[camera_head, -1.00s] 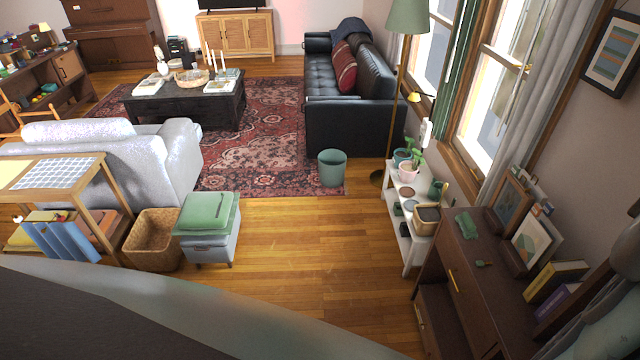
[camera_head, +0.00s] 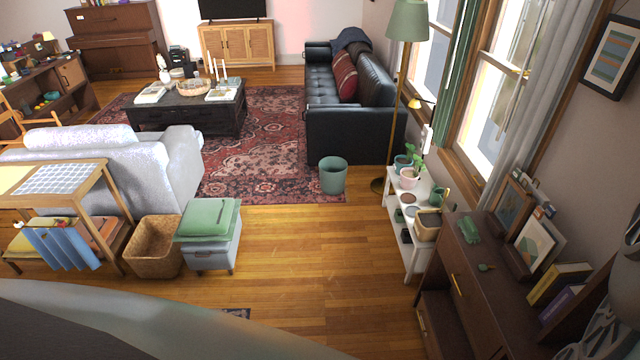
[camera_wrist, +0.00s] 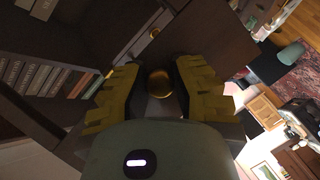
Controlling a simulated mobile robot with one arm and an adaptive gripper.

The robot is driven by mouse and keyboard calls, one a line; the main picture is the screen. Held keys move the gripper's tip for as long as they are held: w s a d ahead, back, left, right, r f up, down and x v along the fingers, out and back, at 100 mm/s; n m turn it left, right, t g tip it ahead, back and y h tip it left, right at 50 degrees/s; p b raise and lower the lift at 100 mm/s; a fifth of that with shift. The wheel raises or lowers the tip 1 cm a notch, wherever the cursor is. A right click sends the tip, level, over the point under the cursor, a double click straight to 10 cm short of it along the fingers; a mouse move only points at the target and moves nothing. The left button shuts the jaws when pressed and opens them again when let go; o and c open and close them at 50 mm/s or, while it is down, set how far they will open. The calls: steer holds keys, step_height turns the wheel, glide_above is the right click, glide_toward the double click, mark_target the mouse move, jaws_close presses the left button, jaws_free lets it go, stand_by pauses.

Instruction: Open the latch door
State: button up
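In the wrist view, my gripper (camera_wrist: 158,92) has its two yellow-and-black fingers spread apart. A round brass knob (camera_wrist: 159,83) shows in the gap between them; I cannot tell whether either finger touches it. A dark brown panel (camera_wrist: 215,42) lies just beyond the fingers, but whether it is the latch door is unclear. A second brass knob (camera_wrist: 154,32) sits farther up on dark furniture. The lower part of the first knob's mounting is hidden by my gripper. No gripper fingers show clearly in the head view.
The wrist view shows shelved books (camera_wrist: 45,77) at the left. In the head view, a dark brown cabinet (camera_head: 470,300) stands at the lower right, beside a white plant shelf (camera_head: 417,262). The wooden floor (camera_head: 310,260) is open between it and the wicker basket (camera_head: 153,250).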

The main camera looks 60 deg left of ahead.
steer(key=o, duration=0.5)
stand_by(0.4)
